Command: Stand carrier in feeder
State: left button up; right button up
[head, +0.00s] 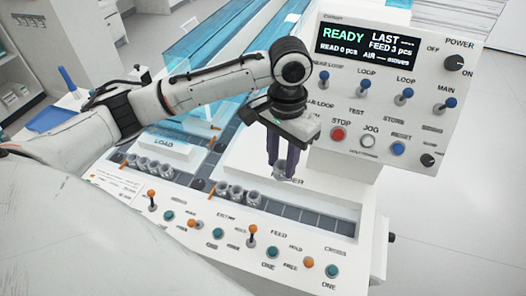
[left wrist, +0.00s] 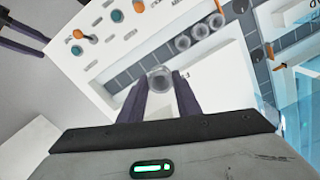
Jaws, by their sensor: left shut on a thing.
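My left gripper (head: 283,168) points down over the white block marked as the feeder (head: 310,190), at the right part of the machine. It is shut on a small grey round carrier (head: 283,174), held at the fingertips. In the left wrist view the carrier (left wrist: 160,79) sits between the two purple fingers, its round opening facing the camera. I cannot tell whether it touches the surface below. Dark purple fingers at the upper left corner of the left wrist view look like my right gripper (left wrist: 30,32); their opening is unclear.
Several grey carriers (head: 238,194) stand in a row in the dark track, left of the feeder. More carriers (head: 141,163) stand near the LOAD block (head: 165,146). A control panel (head: 395,95) rises behind on the right, reading READY. Switches line the front panel (head: 220,235).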

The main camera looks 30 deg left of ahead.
aim_at(277, 165)
pick_arm(q)
jog(key=shift+m, duration=0.8)
jog(key=f, duration=0.2)
jog(key=a+f, duration=0.1)
jog(key=f, duration=0.1)
jog(key=shift+s, duration=0.15)
jog(key=shift+s+f, duration=0.1)
jog(key=shift+f, duration=0.2)
notch_tip(277, 165, down, 7)
jog(key=b, duration=0.2)
jog(key=shift+a+f+b, duration=0.1)
jog(key=shift+b, duration=0.2)
jog(key=shift+f, duration=0.25)
jog(key=shift+f+p, duration=0.3)
jog(key=shift+f, duration=0.85)
pick_arm(e)
jog(key=shift+s+f, duration=0.15)
jog(key=shift+f, duration=0.4)
jog(key=shift+s+f, duration=0.15)
jog(key=shift+f, duration=0.35)
jog(key=shift+r, duration=0.15)
